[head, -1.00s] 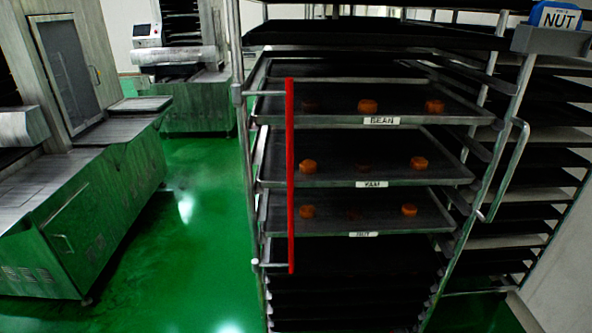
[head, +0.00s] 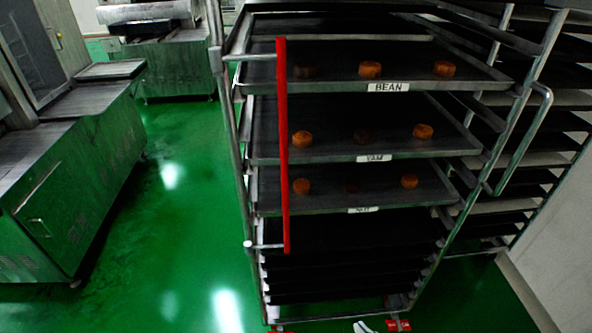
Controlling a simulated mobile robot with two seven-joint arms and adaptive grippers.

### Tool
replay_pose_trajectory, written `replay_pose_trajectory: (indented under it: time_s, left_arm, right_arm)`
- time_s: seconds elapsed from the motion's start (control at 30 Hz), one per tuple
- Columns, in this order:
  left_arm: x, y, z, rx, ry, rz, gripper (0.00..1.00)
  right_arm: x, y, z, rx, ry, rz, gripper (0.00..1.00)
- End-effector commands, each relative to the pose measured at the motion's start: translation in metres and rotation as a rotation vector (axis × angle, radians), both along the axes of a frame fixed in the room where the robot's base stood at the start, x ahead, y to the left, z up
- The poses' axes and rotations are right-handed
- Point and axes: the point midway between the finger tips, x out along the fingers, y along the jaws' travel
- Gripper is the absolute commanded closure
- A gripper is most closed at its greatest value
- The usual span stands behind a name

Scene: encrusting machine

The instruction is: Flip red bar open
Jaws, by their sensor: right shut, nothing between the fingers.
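The red bar (head: 283,150) stands upright across the front of the tray rack, toward its left side. Short metal arms at its top and bottom join it to the rack's left post (head: 228,130). It passes in front of the labelled trays. My right gripper (head: 362,327) seems to be the small pale tip at the bottom edge, mostly cut off. It is shut and empty, low in front of the rack and well apart from the bar in the picture. My left gripper is out of view.
The rack holds a BEAN tray (head: 340,102), a YAM tray (head: 400,150) and a third labelled tray (head: 400,198), with orange and dark cakes. A metal handle (head: 533,130) is at right. Machines stand left; green floor (head: 180,220) between is clear.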

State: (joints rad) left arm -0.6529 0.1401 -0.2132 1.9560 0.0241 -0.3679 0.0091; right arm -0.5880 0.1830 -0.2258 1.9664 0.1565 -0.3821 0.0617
Motion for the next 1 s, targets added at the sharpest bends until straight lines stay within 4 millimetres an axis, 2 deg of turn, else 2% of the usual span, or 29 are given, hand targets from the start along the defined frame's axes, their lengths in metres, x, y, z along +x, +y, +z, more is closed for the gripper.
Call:
replay_pose_trajectory:
  time_s: [0.03,0.2,0.3,0.43,0.53,0.7,0.83,1.0]
  left_arm:
    - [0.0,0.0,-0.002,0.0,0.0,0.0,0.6]
    - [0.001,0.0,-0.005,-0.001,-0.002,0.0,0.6]
    - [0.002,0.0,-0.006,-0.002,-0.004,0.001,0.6]
    - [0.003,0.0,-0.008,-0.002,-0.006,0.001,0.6]
    - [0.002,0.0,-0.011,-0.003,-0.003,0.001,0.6]
    - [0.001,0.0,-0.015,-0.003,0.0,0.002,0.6]
    - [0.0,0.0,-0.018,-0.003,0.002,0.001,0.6]
    - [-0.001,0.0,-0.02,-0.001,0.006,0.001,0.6]
  right_arm:
    - [0.021,0.003,0.013,0.07,-0.015,-0.006,1.0]
    - [0.084,0.022,0.07,0.414,0.0,-0.016,1.0]
    - [0.115,0.034,0.11,0.619,0.041,-0.003,1.0]
    - [0.145,0.046,0.167,0.867,0.127,0.031,1.0]
    - [0.16,0.054,0.213,1.038,0.22,0.062,1.0]
    - [0.171,0.061,0.285,1.267,0.394,0.11,1.0]
    - [0.171,0.062,0.322,1.375,0.505,0.133,1.0]
    - [0.17,0.063,0.346,1.439,0.579,0.143,1.0]
